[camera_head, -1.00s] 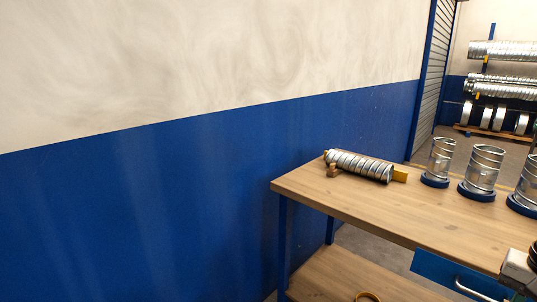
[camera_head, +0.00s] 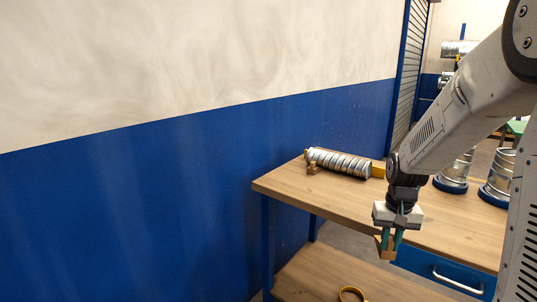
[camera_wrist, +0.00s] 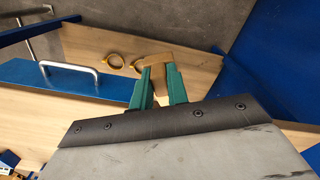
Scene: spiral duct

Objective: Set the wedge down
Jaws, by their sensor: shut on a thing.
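My gripper (camera_head: 391,240) points down in front of the workbench's front edge, its green fingers shut on a small tan wooden wedge (camera_head: 386,249). In the wrist view the wedge (camera_wrist: 186,60) shows at the fingertips (camera_wrist: 158,84), partly hidden by them. The wedge is in the air, apart from the bench top (camera_head: 290,186). A silver spiral duct (camera_head: 340,163) lies on the bench near its far left corner. A wooden block (camera_head: 313,168) sits against the duct's left end and a yellow piece (camera_head: 378,169) shows at its right end.
Upright duct pieces in blue collars (camera_head: 451,184) stand on the bench at right, partly behind my arm. A blue drawer (camera_head: 440,268) with a metal handle is under the top. A yellow ring (camera_head: 350,294) lies on the lower shelf. The front left bench top is bare.

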